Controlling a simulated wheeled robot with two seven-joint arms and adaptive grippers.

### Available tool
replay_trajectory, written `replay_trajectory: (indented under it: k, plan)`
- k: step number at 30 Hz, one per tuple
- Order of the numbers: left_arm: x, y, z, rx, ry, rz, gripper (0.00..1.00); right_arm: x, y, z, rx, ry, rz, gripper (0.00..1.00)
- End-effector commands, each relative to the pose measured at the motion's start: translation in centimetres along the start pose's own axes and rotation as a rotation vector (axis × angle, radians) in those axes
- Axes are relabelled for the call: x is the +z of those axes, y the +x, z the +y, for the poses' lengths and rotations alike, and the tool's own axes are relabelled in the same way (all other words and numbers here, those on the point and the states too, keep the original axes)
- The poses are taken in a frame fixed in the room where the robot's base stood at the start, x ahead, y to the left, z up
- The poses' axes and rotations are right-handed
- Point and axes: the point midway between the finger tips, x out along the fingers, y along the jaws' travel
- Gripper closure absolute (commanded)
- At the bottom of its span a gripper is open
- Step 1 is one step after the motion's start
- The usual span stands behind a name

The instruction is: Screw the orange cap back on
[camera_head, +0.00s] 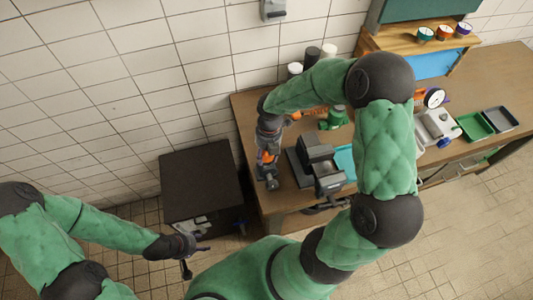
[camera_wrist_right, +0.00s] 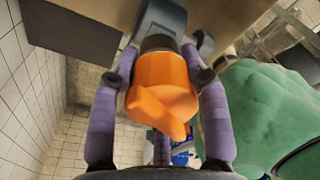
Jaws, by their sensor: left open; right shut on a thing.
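The orange cap (camera_wrist_right: 163,88) fills the middle of the right wrist view, between the two purple fingers of my right gripper (camera_wrist_right: 162,80). The gripper is shut on the cap. A dark collar (camera_wrist_right: 158,43) and a grey fitting (camera_wrist_right: 168,18) are directly behind the cap; I cannot tell whether the cap is on the thread. In the head view the orange cap (camera_head: 267,157) shows in my right gripper (camera_head: 268,170) near the bench's left edge. My left gripper (camera_head: 195,257) is open and empty, low beside the dark cabinet.
The wooden bench (camera_head: 250,110) holds a grey vise-like block (camera_head: 315,150), a green item (camera_head: 335,118), a gauge (camera_head: 434,98), and green (camera_head: 474,126) and grey (camera_head: 500,119) trays. A dark cabinet (camera_head: 200,182) stands left of it. Open tiled floor lies at right.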

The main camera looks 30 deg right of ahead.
Motion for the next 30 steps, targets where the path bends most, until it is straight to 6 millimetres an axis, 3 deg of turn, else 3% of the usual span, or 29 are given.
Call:
replay_trajectory:
  k: [11, 30]
  plan:
    - [0.0, 0.0, 0.0, 0.000, 0.000, 0.000, 0.49, 0.0, 0.1, 0.0, 0.000, 0.000, 0.000, 1.00]
    - [0.0, 0.9, -0.3, 0.000, 0.000, 0.000, 0.49, 0.2, 1.8, -0.1, 0.000, 0.000, 0.000, 1.00]
